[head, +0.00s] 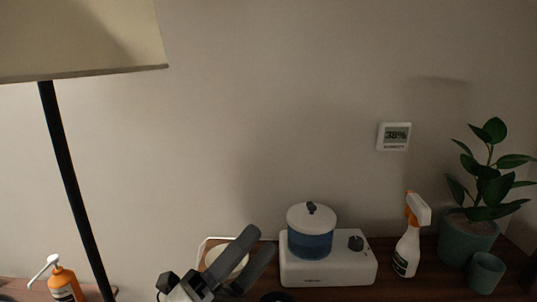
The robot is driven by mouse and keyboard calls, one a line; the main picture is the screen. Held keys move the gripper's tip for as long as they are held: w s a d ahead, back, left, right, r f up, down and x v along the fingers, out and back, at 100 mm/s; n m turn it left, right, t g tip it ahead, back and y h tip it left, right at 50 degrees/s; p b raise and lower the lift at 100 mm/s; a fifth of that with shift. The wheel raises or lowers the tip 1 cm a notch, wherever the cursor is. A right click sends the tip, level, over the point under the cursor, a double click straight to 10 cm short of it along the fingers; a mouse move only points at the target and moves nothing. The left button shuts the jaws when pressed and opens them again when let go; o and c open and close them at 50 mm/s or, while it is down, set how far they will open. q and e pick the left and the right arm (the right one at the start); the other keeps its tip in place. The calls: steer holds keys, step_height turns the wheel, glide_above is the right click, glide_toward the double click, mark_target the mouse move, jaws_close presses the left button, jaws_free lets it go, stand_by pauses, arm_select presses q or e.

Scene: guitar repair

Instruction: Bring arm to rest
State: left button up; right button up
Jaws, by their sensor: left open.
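My left gripper (249,262) shows at the bottom of the head view, a little left of centre. Its two dark fingers point up and to the right, with a gap between them, and I see nothing held in it. It is in front of a round pale object with a white frame (213,241), which it partly hides. The fingers are just left of a white appliance (328,271) with a dark knob. My right gripper is not in view.
A blue pot with a white lid (311,230) stands on the appliance. To the right are a spray bottle (410,238), a potted plant (468,238) and a small green cup (486,272). A lamp (75,190) and an orange pump bottle (64,283) stand left. A humidity display (393,137) hangs on the wall.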

arm_select(q)
steer(key=a+f+n+t+y, duration=0.1)
steer(key=a+f+n+y, duration=0.3)
steer(key=f+n+y, duration=0.45)
steer(key=a+f+n+y, duration=0.55)
steer(key=f+n, duration=0.45)
steer(key=n, duration=0.3)
steer(key=s+a+f+n+g+y, duration=0.2)
steer(key=s+f+n+g, duration=0.4)
steer(key=f, duration=0.7)
steer(key=s+n, duration=0.2)
steer(key=s, duration=0.2)
steer(key=shift+f, duration=0.25)
